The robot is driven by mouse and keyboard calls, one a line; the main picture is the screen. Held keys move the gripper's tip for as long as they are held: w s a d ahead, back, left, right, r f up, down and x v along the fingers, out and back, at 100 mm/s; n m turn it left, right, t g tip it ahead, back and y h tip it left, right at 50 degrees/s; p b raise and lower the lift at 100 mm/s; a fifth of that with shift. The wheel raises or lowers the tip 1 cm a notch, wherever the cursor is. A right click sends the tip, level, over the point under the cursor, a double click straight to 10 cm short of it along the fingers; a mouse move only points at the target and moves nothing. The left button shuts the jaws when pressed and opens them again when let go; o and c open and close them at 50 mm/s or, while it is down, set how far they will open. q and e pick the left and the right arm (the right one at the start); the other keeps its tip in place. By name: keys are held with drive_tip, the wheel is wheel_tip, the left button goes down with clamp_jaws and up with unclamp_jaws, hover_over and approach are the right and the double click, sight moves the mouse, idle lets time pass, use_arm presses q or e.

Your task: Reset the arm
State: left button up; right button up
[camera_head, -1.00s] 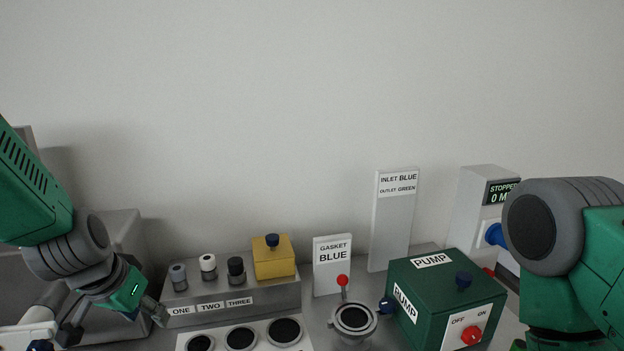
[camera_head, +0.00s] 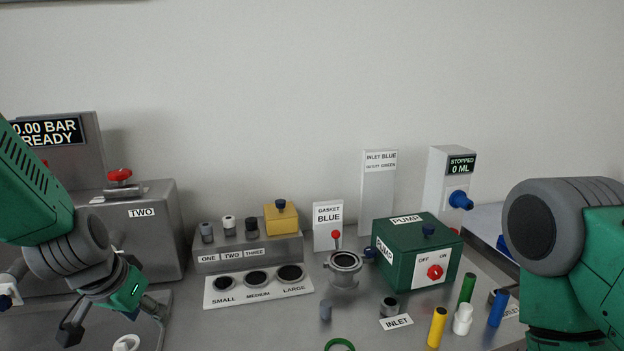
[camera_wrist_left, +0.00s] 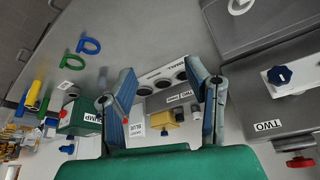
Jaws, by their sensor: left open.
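My left gripper (camera_head: 112,320) hangs at the lower left in the head view, beside the steel box labelled TWO (camera_head: 150,230). Its two fingers are spread and nothing is between them. In the left wrist view the open fingers (camera_wrist_left: 160,72) frame the bench and the plate with round holes. My right arm (camera_head: 575,265) enters at the right edge in the head view, but its gripper is out of the picture.
The bench holds a hole plate (camera_head: 258,286), a numbered block (camera_head: 240,255) with a yellow block (camera_head: 281,220), a clamp fitting (camera_head: 345,268), a green pump box (camera_head: 415,252), and coloured tubes such as a yellow one (camera_head: 437,326). A green ring (camera_head: 340,345) lies at the front.

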use_arm(q)
drive_tip(key=s+a+f+g+y+b, duration=0.1)
drive_tip(key=s+f+b, duration=0.5)
drive_tip(key=f, duration=0.8)
drive_tip(key=s+a+f+g+y+b, duration=0.1)
drive_tip(key=s+f+g+b, duration=0.15)
drive_tip(key=s+f, duration=0.9)
drive_tip(key=s+d+f+n+h+b, duration=0.1)
drive_tip(key=s+d+f+b, duration=0.1)
drive_tip(key=s+f+b, duration=0.4)
drive_tip(key=s+f, duration=0.5)
drive_tip(key=f, duration=0.3)
drive_tip(key=shift+d+f, duration=0.2)
drive_tip(key=shift+g, duration=0.25)
